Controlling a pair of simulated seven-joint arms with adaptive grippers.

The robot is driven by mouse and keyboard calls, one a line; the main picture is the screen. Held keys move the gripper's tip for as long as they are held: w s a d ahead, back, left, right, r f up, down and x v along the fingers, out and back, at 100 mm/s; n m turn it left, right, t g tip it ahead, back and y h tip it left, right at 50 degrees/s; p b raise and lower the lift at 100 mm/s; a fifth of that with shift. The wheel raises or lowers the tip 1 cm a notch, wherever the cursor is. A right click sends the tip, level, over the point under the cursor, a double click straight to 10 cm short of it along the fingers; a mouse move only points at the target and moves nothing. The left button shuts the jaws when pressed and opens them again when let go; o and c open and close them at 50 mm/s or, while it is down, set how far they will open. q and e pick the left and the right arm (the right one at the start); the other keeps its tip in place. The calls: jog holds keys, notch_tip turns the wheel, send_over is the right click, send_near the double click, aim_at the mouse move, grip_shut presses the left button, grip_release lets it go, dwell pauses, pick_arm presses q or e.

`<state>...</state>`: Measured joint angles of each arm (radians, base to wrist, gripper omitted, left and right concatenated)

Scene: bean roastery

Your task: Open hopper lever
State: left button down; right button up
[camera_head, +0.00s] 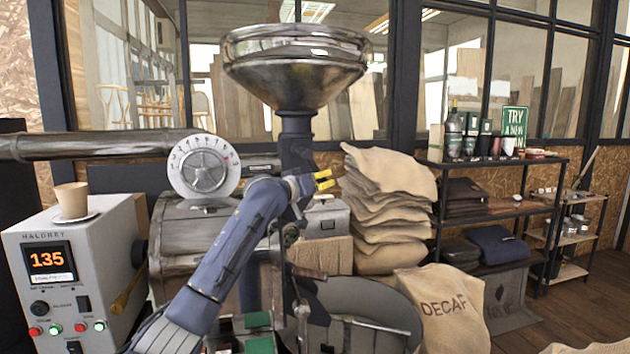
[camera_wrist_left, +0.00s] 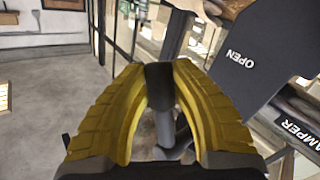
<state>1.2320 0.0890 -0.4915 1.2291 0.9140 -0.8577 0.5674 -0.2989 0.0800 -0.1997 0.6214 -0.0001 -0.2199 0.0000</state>
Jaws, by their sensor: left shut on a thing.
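The steel hopper (camera_head: 297,70) is a wide funnel on a dark neck above the roaster. My left gripper (camera_head: 323,180) is beside the neck, its yellow fingertips pointing right. In the left wrist view, its yellow fingers (camera_wrist_left: 160,80) are closed on the dark end of the hopper lever (camera_wrist_left: 165,128), and a grey rod shows between the fingers. The lever is hard to make out in the head view. My right gripper is not in view.
A control box (camera_head: 75,262) reading 135 stands at left with a cup (camera_head: 71,200) on it. A round dial (camera_head: 204,167) is left of the neck. Stacked sacks (camera_head: 385,215) and a DECAF sack (camera_head: 442,310) stand right. A damper label (camera_wrist_left: 299,132) is low in the wrist view.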

pick_arm(q)
jog(key=shift+w+a+f, duration=0.1)
jog(key=shift+a+f, duration=0.05)
jog(key=c, duration=1.4)
grip_release()
jog(key=shift+o, duration=1.4)
jog(key=v, duration=1.2)
